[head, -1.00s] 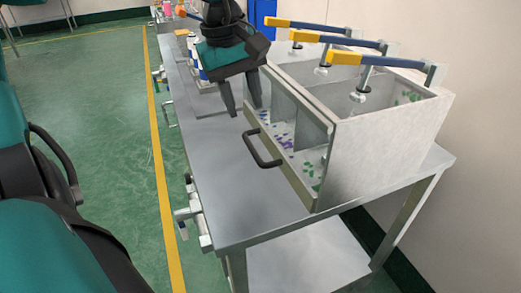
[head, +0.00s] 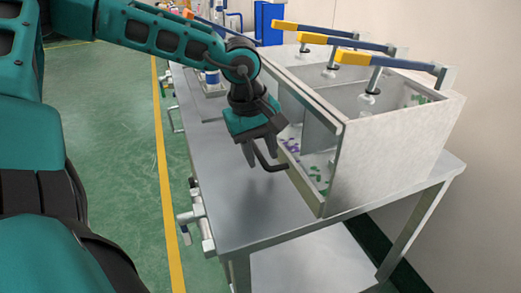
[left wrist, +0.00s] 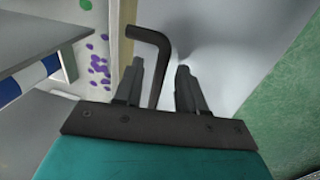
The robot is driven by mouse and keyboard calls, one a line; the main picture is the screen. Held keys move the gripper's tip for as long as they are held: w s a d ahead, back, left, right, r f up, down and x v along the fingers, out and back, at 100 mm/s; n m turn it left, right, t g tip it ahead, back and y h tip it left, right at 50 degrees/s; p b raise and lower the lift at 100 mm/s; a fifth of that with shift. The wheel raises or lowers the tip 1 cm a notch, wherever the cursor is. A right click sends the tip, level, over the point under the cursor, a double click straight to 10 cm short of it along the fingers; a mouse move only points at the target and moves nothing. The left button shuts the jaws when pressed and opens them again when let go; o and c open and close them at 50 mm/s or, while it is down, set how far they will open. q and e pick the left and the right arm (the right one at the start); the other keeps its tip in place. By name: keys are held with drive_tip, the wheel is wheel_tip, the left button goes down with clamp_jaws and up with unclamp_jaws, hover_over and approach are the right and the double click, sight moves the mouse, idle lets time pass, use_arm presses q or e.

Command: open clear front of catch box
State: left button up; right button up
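The catch box (head: 400,135) is a light grey open-topped box at the right of the table. Its clear front (head: 308,150) faces left, with purple and green bits showing behind it. A black bar handle (head: 272,166) sticks out from the front's lower part. My left gripper (head: 262,160) is at this handle, pointing down. In the left wrist view the fingers of my left gripper (left wrist: 159,72) are apart, with the handle (left wrist: 154,80) between them and a gap visible on both sides. My right gripper is not in view.
Several levers with yellow and blue grips (head: 365,61) reach over the box top. The metal table (head: 225,200) is bare in front of the box. Bottles and other items stand at the table's far end. A wall is behind.

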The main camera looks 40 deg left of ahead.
use_arm(q)
clamp_jaws()
idle(0.6)
